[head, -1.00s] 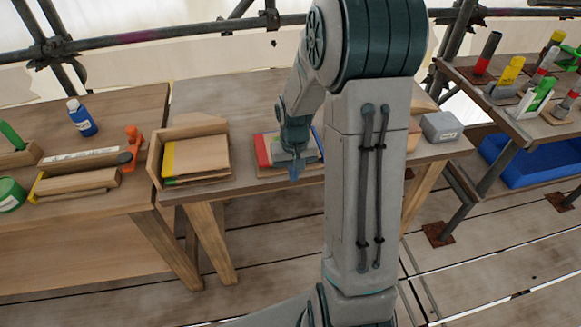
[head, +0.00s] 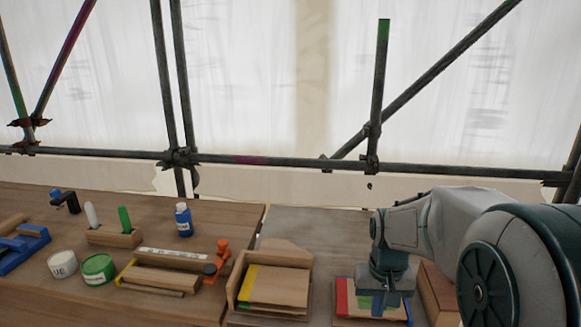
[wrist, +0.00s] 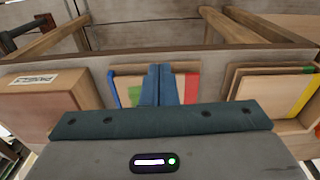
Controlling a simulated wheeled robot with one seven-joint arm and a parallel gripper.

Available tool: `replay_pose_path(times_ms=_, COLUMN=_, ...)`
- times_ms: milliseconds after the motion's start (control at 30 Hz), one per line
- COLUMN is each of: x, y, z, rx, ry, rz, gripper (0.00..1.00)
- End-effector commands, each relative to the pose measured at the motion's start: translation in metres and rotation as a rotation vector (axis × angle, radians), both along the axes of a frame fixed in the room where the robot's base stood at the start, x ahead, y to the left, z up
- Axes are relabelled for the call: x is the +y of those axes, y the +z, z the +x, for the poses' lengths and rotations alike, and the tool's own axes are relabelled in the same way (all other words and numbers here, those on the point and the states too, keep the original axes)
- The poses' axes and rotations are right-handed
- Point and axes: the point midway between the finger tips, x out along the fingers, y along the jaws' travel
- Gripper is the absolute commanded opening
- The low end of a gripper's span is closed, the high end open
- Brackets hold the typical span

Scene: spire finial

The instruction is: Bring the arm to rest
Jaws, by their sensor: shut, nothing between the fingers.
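My gripper (head: 381,304) is over the front of the wooden bench at the lower right of the head view. Its two fingers are closed together with nothing between them, as the wrist view shows (wrist: 159,70). Behind the fingers is a wooden holder with red, green and blue-edged pieces (wrist: 191,88), which also shows below the gripper in the head view (head: 343,300). I cannot tell whether the fingertips touch it. My arm reaches in from the right edge of the head view, bent, with the hand pointing down.
A wooden tray of boards (head: 275,287) is left of the gripper. A brown box (wrist: 42,95) is at the left in the wrist view. The left bench holds a blue bottle (head: 183,219), a green tin (head: 98,269) and an orange clamp (head: 220,262). Scaffold poles (head: 270,160) run behind.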

Motion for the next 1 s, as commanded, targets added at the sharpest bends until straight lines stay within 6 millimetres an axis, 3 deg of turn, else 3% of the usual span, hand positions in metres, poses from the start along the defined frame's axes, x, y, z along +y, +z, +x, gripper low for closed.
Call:
replay_pose_path(times_ms=200, x=0.026, y=0.030, z=-0.056, rx=-0.088, ry=0.053, rz=-0.016, gripper=0.00)
replay_pose_path(times_ms=500, x=0.046, y=0.041, z=-0.118, rx=-0.182, ry=0.108, rz=-0.006, gripper=0.00)
replay_pose_path(times_ms=700, x=0.050, y=0.040, z=-0.132, rx=-0.202, ry=0.121, rz=-0.001, gripper=0.00)
replay_pose_path(times_ms=1000, x=0.050, y=0.040, z=-0.132, rx=-0.202, ry=0.121, rz=0.000, gripper=0.00)
